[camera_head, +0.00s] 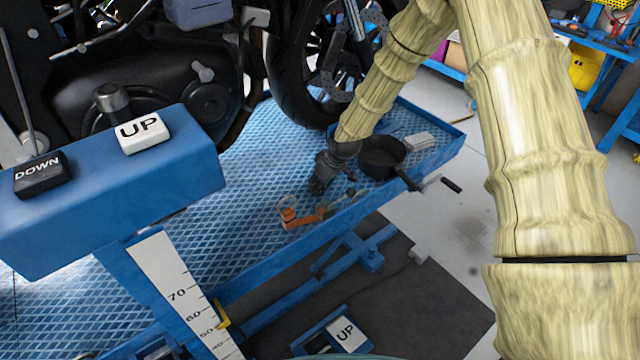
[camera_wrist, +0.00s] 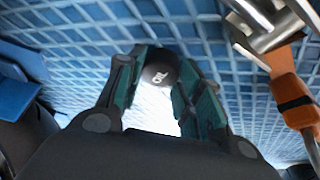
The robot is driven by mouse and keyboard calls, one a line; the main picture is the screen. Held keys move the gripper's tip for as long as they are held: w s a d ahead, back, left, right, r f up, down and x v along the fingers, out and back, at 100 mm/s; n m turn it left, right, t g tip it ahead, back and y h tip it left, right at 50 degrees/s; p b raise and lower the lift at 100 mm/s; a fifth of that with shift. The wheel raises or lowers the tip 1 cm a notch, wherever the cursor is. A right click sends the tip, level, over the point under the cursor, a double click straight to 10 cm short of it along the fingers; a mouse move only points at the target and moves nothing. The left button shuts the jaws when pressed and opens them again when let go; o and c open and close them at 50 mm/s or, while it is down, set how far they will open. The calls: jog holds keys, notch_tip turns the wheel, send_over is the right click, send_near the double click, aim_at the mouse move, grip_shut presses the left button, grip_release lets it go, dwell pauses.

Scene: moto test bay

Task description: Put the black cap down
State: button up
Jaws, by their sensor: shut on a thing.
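The cap sits between the two fingertips, above the blue diamond-plate lift platform (camera_wrist: 75,50). I cannot tell whether it touches the platform. In the head view my gripper (camera_head: 318,186) is low over the platform (camera_head: 240,215), left of the black pan. The cap is hidden there by the gripper.
A black pan (camera_head: 381,158) with a handle and a light grey block (camera_head: 419,142) stand right of my gripper. An orange tool (camera_head: 303,218) lies at the front edge. The motorcycle's wheel (camera_head: 300,100) rises behind. The platform's left middle is clear.

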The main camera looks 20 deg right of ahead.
jog(key=shift+r, duration=0.15)
jog(key=shift+f, duration=0.2)
jog(key=o, duration=0.8)
jog(key=shift+o, duration=0.2)
jog(key=shift+r, duration=0.2)
jog(key=p+v, duration=0.1)
jog(key=v, duration=1.1)
